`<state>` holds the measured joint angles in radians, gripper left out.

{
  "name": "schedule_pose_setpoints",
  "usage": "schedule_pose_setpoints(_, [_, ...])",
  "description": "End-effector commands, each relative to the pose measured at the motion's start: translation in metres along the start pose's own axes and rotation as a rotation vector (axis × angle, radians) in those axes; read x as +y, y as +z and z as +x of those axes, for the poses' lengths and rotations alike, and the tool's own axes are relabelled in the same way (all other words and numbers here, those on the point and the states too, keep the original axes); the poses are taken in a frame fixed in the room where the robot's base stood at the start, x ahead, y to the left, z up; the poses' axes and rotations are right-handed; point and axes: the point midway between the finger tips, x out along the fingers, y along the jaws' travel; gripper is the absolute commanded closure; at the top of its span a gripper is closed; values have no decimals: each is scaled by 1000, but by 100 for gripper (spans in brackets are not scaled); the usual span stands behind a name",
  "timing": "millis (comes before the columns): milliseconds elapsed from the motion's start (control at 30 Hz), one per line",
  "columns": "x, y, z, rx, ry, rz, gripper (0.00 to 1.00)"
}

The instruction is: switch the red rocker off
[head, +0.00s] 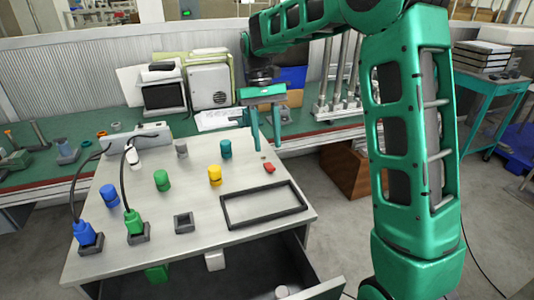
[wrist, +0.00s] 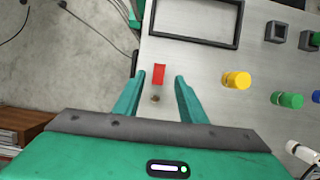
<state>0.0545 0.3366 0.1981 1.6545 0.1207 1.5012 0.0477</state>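The red rocker (head: 269,168) is a small red block on the right part of the pale tabletop (head: 200,245), behind the black rectangular frame. My gripper (head: 267,149) points down behind the rocker in the head view, its two green fingers apart with nothing between them. In the wrist view the rocker (wrist: 158,73) shows between and slightly beyond the open fingertips (wrist: 159,80). I cannot tell the exact height of the fingertips above the table, nor which way the rocker is tipped. A small brown round spot (wrist: 155,98) lies beside the rocker.
A black rectangular frame (head: 226,212) lies in front of the rocker. A yellow knob (head: 214,176), a teal knob (head: 226,149) and a green knob (head: 162,181) stand to the left. Blue and green plugs with black cables stand farther left. An open drawer (head: 318,292) juts out below.

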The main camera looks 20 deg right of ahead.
Motion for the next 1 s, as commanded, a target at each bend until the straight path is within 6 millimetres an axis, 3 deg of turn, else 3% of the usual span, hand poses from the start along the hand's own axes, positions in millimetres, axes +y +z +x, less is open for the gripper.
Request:
schedule_pose_setpoints(100, [-1, -1, -22, 3, 0, 0, 62])
schedule_pose_setpoints(333, [0, -1, -47, 0, 0, 0, 62])
schedule_pose_setpoints(1000, [7, 6, -51, 8, 1, 14, 62])
